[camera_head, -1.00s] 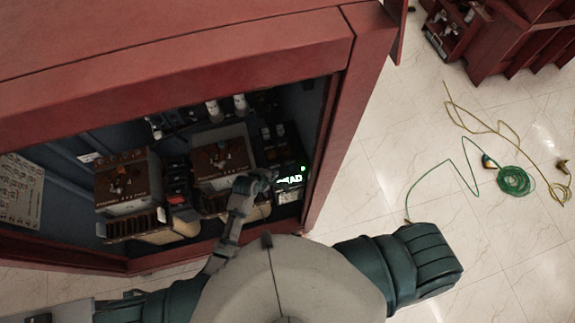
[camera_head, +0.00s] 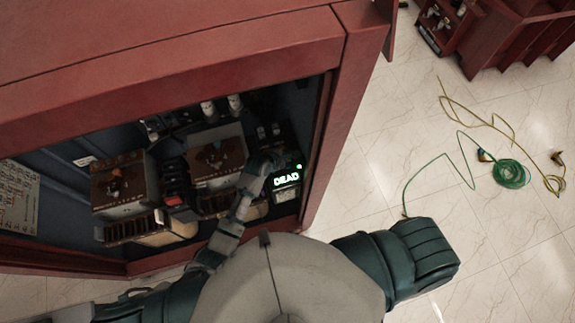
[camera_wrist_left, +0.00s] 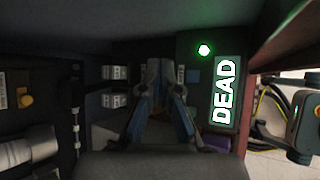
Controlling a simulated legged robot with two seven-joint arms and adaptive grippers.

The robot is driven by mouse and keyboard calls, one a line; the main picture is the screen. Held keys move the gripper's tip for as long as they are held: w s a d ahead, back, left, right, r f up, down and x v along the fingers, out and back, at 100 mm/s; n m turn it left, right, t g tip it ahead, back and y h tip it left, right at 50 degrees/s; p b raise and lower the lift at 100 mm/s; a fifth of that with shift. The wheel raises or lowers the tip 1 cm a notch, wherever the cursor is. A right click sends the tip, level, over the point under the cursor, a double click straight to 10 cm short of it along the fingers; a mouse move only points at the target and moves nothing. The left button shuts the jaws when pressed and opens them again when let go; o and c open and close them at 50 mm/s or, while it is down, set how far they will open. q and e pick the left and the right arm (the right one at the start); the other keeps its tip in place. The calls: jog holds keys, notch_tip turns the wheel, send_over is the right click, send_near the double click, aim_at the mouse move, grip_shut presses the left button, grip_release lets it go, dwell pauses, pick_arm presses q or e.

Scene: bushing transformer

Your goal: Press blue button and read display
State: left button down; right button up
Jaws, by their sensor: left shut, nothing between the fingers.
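The display (camera_head: 286,179) at the right end inside the red cabinet reads "DEAD" in bright letters. A green light (camera_head: 299,166) glows just above it. In the left wrist view the display (camera_wrist_left: 224,92) also reads "DEAD", with the light (camera_wrist_left: 204,49) above it. My left gripper (camera_head: 268,162) is shut and empty, just left of the display. Its fingers (camera_wrist_left: 155,85) show in the left wrist view, apart from the lit display. My right gripper is not in view.
The red cabinet frame (camera_head: 335,110) bounds the opening on the right. Brown-topped transformer units (camera_head: 122,183) stand left of my gripper. Green cable (camera_head: 510,173) and yellow cable (camera_head: 500,125) lie on the tiled floor at right.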

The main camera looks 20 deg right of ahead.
pick_arm(q)
jog(key=f, duration=0.1)
jog(key=b, duration=0.6)
send_over(287, 164)
jog(key=s, duration=0.1)
notch_tip(287, 164, down, 5)
jog(key=shift+s+f, duration=0.1)
jog(key=shift+f, duration=0.05)
jog(key=shift+a+f+b, duration=0.1)
jog(key=shift+f+b, duration=0.35)
jog(key=shift+f, duration=0.4)
jog(key=shift+f, duration=0.25)
